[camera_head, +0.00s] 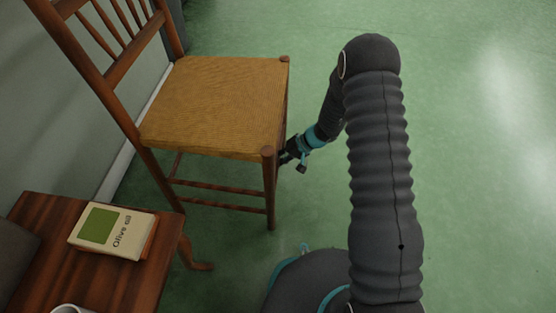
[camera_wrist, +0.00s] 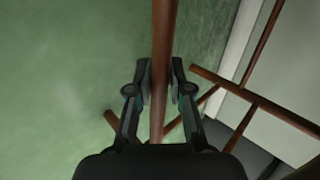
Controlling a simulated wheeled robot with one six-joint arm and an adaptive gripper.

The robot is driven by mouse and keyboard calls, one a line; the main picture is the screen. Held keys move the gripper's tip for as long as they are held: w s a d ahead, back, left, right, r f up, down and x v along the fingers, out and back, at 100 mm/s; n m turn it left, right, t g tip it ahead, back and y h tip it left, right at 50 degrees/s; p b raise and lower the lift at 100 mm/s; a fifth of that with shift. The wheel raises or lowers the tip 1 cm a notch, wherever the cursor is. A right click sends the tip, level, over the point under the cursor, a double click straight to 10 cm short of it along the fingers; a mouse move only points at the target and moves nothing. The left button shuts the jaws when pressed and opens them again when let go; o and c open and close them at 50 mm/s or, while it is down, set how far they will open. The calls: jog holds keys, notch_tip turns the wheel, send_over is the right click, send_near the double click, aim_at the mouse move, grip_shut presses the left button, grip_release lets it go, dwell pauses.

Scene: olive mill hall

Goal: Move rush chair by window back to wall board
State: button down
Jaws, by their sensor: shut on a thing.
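The rush chair (camera_head: 215,105) has a brown wooden frame and a woven tan seat. It stands upright on the green floor at the left of the head view, its slatted back next to the wall and white wall board (camera_head: 122,165). My gripper (camera_head: 287,152) is at the chair's right side, below seat level, partly hidden by the chair. In the wrist view my gripper (camera_wrist: 159,88) is shut on a wooden bar of the chair (camera_wrist: 160,50), with a finger on each side. The wall board (camera_wrist: 238,50) also shows at the right there. No window is in view.
The green floor (camera_head: 470,120) to the right is clear.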

dwell(0.4)
jog(key=a+b, duration=0.1)
jog(key=a, duration=0.8)
jog(key=shift+s+b, duration=0.35)
jog(key=shift+s, duration=0.1)
dwell(0.6)
jog(key=shift+a+r, duration=0.1)
jog(key=shift+a, duration=0.1)
jog(key=a, duration=0.8)
jog(key=shift+s+a, duration=0.4)
jog(key=shift+s, duration=0.05)
dwell(0.7)
jog(key=shift+a, duration=0.1)
dwell(0.3)
